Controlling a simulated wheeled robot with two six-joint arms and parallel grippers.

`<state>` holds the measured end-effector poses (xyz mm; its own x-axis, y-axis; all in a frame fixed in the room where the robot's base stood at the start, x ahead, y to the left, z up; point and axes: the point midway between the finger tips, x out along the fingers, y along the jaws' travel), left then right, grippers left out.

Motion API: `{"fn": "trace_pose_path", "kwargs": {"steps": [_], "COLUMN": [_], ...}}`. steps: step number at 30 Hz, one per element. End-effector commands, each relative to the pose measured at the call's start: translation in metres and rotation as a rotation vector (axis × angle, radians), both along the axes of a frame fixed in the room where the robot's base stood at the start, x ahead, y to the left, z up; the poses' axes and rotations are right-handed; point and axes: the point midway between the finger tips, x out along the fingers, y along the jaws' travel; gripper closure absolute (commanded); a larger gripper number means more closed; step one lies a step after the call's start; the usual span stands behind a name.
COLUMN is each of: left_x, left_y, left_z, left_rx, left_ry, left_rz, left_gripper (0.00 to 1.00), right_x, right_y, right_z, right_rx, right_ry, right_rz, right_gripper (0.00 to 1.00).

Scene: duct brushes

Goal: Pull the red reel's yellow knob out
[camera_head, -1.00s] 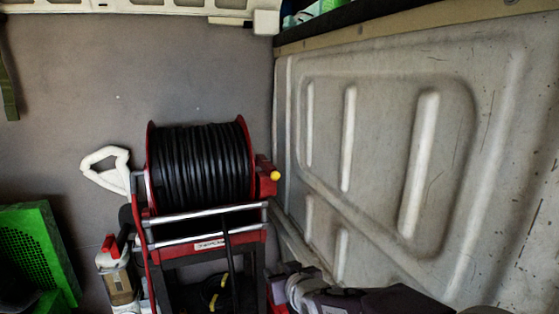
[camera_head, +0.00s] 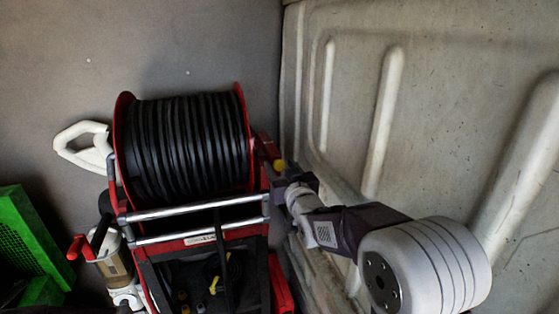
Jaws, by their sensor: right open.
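The red reel (camera_head: 122,160) stands in the middle left, wound with thick black hose (camera_head: 185,150). Its yellow knob (camera_head: 279,165) sticks out at the right side, on a red bracket beside the drum. My right arm comes in from the lower right. My right gripper (camera_head: 277,177) is open, with its dark jaws right at the knob, just below it in the picture. The fingertips are small and partly merge with the dark frame, so I cannot tell whether they touch the knob. My left gripper is not in view.
A grey ribbed panel (camera_head: 430,110) rises close on the right of the reel and my arm. A white handle (camera_head: 80,145), a canister with a red lever (camera_head: 112,262) and a green crate (camera_head: 28,240) stand at the left. Chrome bars (camera_head: 190,212) cross the reel's front.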

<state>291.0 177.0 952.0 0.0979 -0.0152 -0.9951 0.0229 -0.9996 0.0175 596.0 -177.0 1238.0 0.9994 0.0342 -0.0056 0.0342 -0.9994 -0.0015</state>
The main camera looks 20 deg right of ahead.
Motion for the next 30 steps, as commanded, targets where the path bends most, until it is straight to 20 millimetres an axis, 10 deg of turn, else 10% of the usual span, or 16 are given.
{"fn": "trace_pose_path", "kwargs": {"steps": [12, 18, 30], "left_x": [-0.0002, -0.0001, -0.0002], "left_y": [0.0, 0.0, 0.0], "left_z": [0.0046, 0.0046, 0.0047], "left_rx": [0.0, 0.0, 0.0], "left_ry": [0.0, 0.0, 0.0], "left_rz": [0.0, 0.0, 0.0], "left_gripper": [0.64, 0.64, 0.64], "right_x": [0.0157, 0.0155, 0.0154], "right_y": [0.0006, 0.0005, 0.0005], "right_z": [-0.0001, -0.0001, 0.0005], "right_rx": [0.0, 0.0, 0.001], "right_ry": [-0.001, 0.0, -0.001], "right_rz": [0.0, 0.0, 0.0], "right_gripper": [0.52, 1.0, 1.0]}}
